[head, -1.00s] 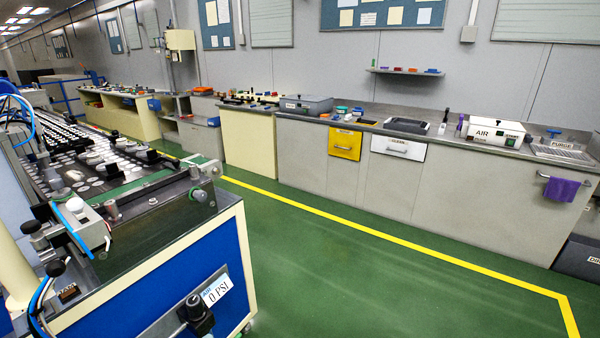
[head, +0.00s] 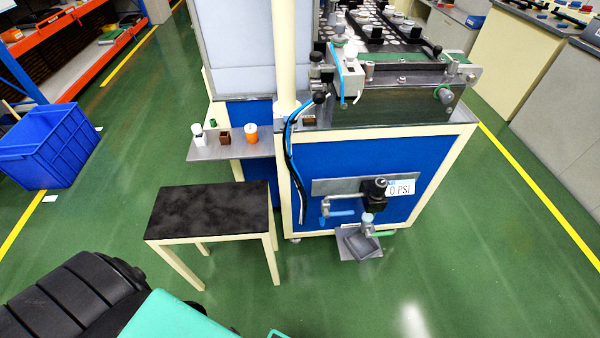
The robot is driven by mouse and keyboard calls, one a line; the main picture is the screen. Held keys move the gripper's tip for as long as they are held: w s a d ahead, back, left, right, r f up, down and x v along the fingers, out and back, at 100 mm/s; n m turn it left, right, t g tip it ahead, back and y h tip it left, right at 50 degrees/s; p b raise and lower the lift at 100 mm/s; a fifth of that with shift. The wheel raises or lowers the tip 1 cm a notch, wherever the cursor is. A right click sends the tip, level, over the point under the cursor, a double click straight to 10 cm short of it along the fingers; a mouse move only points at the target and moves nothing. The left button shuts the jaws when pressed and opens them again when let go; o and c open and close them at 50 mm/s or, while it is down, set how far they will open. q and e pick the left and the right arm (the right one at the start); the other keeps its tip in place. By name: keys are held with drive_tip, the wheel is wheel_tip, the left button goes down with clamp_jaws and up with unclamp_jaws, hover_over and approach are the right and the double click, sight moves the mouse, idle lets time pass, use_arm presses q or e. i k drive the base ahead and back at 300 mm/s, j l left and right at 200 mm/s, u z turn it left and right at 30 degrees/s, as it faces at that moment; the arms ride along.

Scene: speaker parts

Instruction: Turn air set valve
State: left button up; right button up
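The air set valve assembly is on the blue end panel (head: 330,160) of the conveyor machine in the head view. A black regulator knob (head: 376,188) sits on a grey mounting plate beside a white tag (head: 400,188) reading 0 PSI. A valve with a light blue handle (head: 338,213) is at the left of the plate. A valve with a green handle (head: 382,233) is lower, below the regulator. Which of these is the air set valve cannot be told from the labels. Neither of my grippers is in view.
A black-topped stool (head: 210,212) stands in front of the machine at left. A side shelf (head: 225,148) holds small containers. A grey tray (head: 358,243) is under the valves. A blue crate (head: 50,145) is far left. Green floor is clear at right.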

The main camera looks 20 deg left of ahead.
sight(339, 213)
drive_tip(key=u, duration=0.4)
drive_tip(key=l+u, duration=0.15)
drive_tip(key=u, duration=0.3)
drive_tip(key=i+l+u, duration=0.1)
drive_tip(key=u, duration=0.3)
drive_tip(key=l+u, duration=0.1)
drive_tip(key=u, duration=0.3)
drive_tip(key=l+u, duration=0.2)
drive_tip(key=l, duration=0.25)
drive_tip(key=l+u, duration=0.2)
drive_tip(key=l, duration=0.25)
drive_tip(key=k+l+u, duration=0.15)
drive_tip(key=l, duration=0.25)
drive_tip(key=k+l+u, duration=0.2)
drive_tip(key=l, duration=0.25)
drive_tip(key=l+u, duration=0.2)
drive_tip(key=l, duration=0.25)
drive_tip(key=k+l+u, duration=0.2)
drive_tip(key=l, duration=0.15)
